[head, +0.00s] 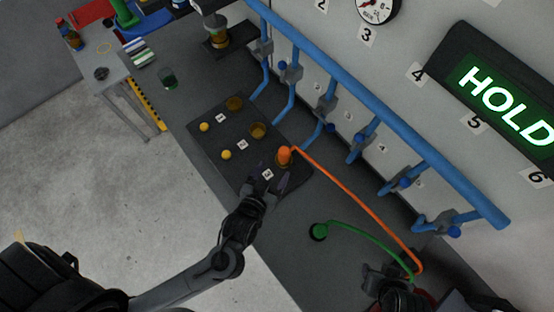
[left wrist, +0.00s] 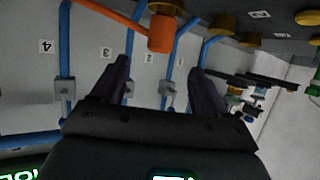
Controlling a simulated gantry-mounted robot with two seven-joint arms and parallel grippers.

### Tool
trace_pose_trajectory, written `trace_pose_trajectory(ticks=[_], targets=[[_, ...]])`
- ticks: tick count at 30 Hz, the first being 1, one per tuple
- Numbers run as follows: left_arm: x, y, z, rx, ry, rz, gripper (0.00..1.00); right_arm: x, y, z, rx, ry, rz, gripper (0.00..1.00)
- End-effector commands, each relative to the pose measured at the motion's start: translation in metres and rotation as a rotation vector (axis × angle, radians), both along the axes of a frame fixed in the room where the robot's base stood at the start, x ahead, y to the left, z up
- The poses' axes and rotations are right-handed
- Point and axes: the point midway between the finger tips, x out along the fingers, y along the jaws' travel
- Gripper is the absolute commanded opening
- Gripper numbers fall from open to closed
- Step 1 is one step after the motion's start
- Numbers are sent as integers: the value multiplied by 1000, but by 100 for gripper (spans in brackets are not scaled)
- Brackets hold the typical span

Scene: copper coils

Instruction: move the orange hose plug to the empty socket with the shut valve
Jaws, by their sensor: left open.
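The orange hose plug (head: 284,154) stands in the nearest socket of a dark panel (head: 212,151); its orange hose (head: 350,199) runs right. Two brass sockets, the middle one (head: 258,130) and the far one (head: 235,103), show no plug. My left gripper (head: 272,178) is open and empty just short of the orange plug. In the left wrist view the orange plug (left wrist: 160,34) appears beyond and between the spread fingers (left wrist: 160,75), apart from them. Blue-handled valves (head: 283,66) sit on the blue pipes; which is shut is unclear. My right gripper (head: 385,281) is dark and its jaws are unclear.
A green plug (head: 319,231) with a green hose stands on the grey bench right of the panel. Yellow knobs (head: 226,155) stand on the panel's near side. A thick blue pipe (head: 385,115) runs along the wall. A lit HOLD sign (head: 510,105) hangs at right.

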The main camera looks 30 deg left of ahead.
Motion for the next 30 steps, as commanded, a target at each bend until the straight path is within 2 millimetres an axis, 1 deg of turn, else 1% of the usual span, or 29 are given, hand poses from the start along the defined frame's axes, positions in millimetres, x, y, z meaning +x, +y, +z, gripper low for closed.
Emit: trace_pose_trajectory(ticks=[3, 8, 11, 13, 16, 20, 24, 27, 30], targets=[[-10, 0, 4, 0, 0, 0, 74, 0, 1, 1, 3, 0, -2, 43], [-14, 0, 5, -7, 20, -7, 74, 0, 1, 1, 5, 0, -4, 43], [-15, 2, 3, -26, 80, -32, 74, 0, 1, 1, 5, 1, -4, 43], [-17, 5, 1, -45, 151, -59, 74, 0, 1, 1, 5, 1, -4, 43], [-27, 11, -2, -60, 284, -107, 74, 0, 1, 1, 5, 1, -4, 43], [-50, 26, -3, -46, 476, -161, 74, 0, 1, 1, 3, 0, -2, 43], [-80, 48, -1, 5, 664, -186, 74, 0, 0, 1, 0, 1, 0, 43], [-100, 63, 2, 40, 765, -188, 74, 0, -1, 1, -4, 0, 2, 43], [-112, 73, 4, 69, 830, -184, 74, 0, -1, 1, -5, 0, 3, 43]])
